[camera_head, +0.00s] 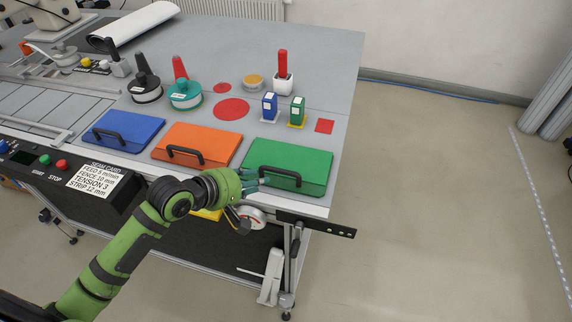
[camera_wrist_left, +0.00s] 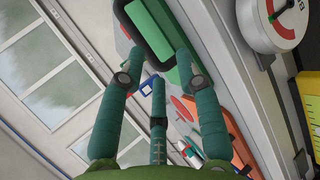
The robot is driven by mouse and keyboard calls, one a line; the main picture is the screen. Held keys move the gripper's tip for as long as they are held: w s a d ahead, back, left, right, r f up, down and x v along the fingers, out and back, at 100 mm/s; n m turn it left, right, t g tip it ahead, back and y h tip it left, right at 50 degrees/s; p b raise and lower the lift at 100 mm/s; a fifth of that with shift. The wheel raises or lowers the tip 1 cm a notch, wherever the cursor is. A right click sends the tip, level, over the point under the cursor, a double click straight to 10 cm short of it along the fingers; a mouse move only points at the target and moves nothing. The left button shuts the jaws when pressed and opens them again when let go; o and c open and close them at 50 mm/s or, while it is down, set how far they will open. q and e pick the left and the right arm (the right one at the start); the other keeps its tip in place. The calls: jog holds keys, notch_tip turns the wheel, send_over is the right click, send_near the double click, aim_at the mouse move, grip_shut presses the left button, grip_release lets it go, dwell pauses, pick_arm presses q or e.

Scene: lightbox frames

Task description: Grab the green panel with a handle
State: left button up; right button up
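The green panel (camera_head: 300,158) lies flat at the front right of the grey table, with a black handle (camera_head: 281,177) near its front edge. My left gripper (camera_head: 254,180) is at the handle's left end, just over the table's front edge. In the left wrist view the three teal fingers (camera_wrist_left: 158,62) are spread apart with nothing between them. The green panel (camera_wrist_left: 144,14) and its dark handle show just beyond the fingertips. I cannot tell whether a finger touches the handle. My right gripper is not in view.
An orange panel (camera_head: 196,145) and a blue panel (camera_head: 124,130), both with black handles, lie to the left. Green (camera_head: 297,110) and blue (camera_head: 270,106) boxes stand behind the green panel. A round dial (camera_head: 251,217) is below the gripper. The floor to the right is clear.

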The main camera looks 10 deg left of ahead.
aim_at(269, 167)
pick_arm(q)
jog(key=shift+w+a+r+n, duration=0.25)
jog(key=shift+w+r+n, duration=0.3)
jog(key=shift+r, duration=0.15)
jog(key=shift+w+r, duration=0.15)
jog(key=shift+w, duration=0.2)
jog(key=shift+w+d+n, duration=0.1)
jog(key=shift+w+n, duration=0.15)
jog(key=shift+w, duration=0.1)
jog(key=p+x, duration=0.2)
jog(key=x, duration=0.3)
jog(key=shift+w+d+f, duration=0.2)
jog(key=shift+w+f, duration=0.2)
jog(key=shift+f, duration=0.05)
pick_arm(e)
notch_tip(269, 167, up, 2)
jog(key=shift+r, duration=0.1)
pick_arm(q)
jog(key=shift+r, duration=0.1)
grip_shut()
